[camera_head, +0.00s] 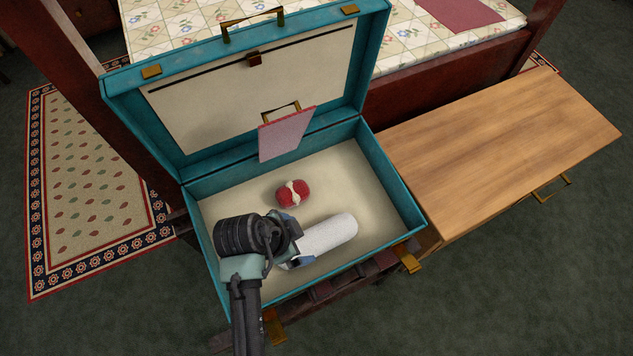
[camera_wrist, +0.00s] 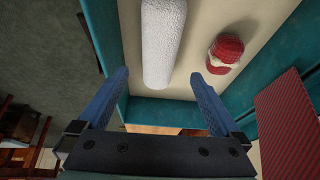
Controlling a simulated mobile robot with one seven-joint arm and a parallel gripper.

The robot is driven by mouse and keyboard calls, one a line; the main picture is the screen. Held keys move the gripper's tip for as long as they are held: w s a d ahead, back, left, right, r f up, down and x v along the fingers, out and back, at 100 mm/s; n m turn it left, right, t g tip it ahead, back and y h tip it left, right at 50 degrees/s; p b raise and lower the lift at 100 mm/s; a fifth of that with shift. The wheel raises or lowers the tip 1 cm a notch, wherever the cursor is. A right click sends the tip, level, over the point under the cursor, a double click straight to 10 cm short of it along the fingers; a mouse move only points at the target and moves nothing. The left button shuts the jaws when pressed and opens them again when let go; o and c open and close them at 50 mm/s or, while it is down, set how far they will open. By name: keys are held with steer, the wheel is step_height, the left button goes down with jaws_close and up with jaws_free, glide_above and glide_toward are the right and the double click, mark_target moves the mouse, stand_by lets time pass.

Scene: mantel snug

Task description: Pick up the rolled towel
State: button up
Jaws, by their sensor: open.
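The rolled towel (camera_head: 330,235) is a white, fluffy cylinder lying on the cream floor of an open teal suitcase (camera_head: 205,235). In the wrist view the towel (camera_wrist: 163,40) runs away from my gripper, lengthwise between the lines of the two fingers. My gripper (camera_wrist: 160,77) is open, with its blue fingers spread wider than the towel and one to each side of its near end. In the head view my gripper (camera_head: 292,246) is at the towel's left end and hides part of it. I cannot tell whether the fingers touch it.
A red item with a cream band (camera_head: 293,193) lies behind the towel, and also shows in the wrist view (camera_wrist: 226,50). A reddish striped panel (camera_head: 285,135) stands by the raised lid. A wooden bench (camera_head: 500,145) is to the right. The suitcase's walls surround the towel.

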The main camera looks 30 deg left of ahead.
mark_target(313, 240)
steer(key=b+x, duration=0.3)
steer(key=x, duration=0.9)
steer(key=shift+w+d+f+b, duration=0.15)
steer(key=shift+d+f+b, duration=0.05)
steer(key=shift+f+b, duration=0.15)
steer(key=c, duration=1.4)
